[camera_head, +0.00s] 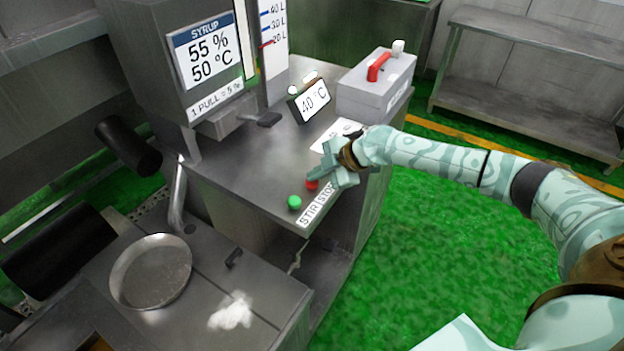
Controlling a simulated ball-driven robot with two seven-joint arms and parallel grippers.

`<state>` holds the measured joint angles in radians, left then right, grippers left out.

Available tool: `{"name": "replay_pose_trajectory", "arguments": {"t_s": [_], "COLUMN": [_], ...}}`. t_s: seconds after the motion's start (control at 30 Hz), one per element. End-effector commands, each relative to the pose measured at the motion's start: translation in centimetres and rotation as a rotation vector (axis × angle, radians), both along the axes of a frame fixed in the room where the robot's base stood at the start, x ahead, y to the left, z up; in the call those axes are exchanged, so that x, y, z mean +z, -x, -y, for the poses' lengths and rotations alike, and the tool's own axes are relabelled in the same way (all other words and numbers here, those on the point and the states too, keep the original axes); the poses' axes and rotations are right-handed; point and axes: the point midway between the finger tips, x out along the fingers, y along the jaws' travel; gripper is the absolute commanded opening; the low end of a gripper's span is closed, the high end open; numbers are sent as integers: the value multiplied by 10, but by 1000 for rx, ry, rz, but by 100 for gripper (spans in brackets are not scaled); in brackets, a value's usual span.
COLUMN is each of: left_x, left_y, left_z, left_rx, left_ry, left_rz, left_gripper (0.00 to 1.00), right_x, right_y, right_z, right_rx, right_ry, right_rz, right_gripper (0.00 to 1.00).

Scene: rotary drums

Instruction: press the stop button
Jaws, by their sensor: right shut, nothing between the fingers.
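The red stop button (311,184) stands on the steel counter near its front right edge, partly behind my right gripper's fingers. A green button (294,202) is just to its left, and a label reading STIR/STOP (316,206) lies in front of both. My right gripper (318,176) is shut and empty, with its fingertips right at the red button. I cannot tell whether they touch it. My left gripper is not in view.
A syrup display (207,50) stands at the back left of the counter. A small 40 °C display (314,101) and a grey box with a red handle (377,84) are behind my gripper. A round pan (150,272) sits lower left. Green floor is clear at right.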

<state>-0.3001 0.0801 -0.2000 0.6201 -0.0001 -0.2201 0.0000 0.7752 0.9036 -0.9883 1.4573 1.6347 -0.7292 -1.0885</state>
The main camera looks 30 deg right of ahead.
Motion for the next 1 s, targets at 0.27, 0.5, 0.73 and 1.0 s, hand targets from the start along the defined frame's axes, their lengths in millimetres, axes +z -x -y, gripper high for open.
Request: {"name": "replay_pose_trajectory", "arguments": {"t_s": [0.27,0.5,0.73,1.0], "left_x": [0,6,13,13], "left_y": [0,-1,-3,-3], "left_z": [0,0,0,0], "left_rx": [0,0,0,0], "left_ry": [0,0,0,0], "left_rz": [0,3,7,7], "left_gripper": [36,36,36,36], "right_x": [-1,9,20,20], "right_y": [1,0,0,0], "right_z": [0,0,0,0], "right_rx": [1,1,1,1], "right_ry": [1,1,1,0], "right_rz": [-2,0,0,-1], "right_gripper": [0,0,0,0]}}
